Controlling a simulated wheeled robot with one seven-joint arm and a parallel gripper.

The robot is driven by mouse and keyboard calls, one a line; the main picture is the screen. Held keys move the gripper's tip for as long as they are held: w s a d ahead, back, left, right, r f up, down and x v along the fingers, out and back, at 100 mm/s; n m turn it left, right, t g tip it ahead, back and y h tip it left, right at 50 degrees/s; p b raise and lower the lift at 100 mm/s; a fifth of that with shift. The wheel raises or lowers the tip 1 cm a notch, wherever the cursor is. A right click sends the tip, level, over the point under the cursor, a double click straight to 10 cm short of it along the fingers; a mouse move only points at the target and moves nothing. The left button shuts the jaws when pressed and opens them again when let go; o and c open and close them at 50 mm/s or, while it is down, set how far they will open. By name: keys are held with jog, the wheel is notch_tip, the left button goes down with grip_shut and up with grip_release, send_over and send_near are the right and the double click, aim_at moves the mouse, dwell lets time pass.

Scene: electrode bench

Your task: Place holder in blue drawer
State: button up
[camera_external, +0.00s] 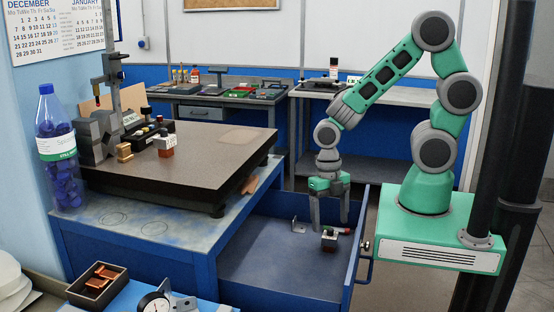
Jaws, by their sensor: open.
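The blue drawer (262,262) is pulled out of the blue bench and open at the top. Inside it, below my gripper, lies a small holder-like block (329,243) with a dark body and a light top. My gripper (330,222) points down into the drawer, its two fingers apart with nothing visible between them. The fingertips are close above the block; I cannot tell whether they touch it.
A metal bracket (298,225) and a red-ended item (345,231) lie in the drawer. The drawer's right wall with its handle (366,268) stands beside my arm. A bottle (56,150), an electrode tray (100,283) and a dial gauge (153,304) are at the left.

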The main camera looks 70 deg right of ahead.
jog(key=r, duration=0.4)
jog(key=shift+w+d+r, duration=0.25)
jog(key=shift+r, duration=0.1)
jog(key=w+d+r+m+t, duration=0.1)
jog(key=r+m+t, duration=0.1)
jog(key=r+m, duration=0.5)
jog(key=w+d+r+m+t+h, duration=0.1)
jog(key=r+m, duration=0.6)
jog(key=m, duration=1.2)
jog(key=shift+w+d+r+m+t, duration=0.2)
jog(key=shift+w+d+m+t, duration=0.2)
jog(key=shift+w+d+t, duration=0.45)
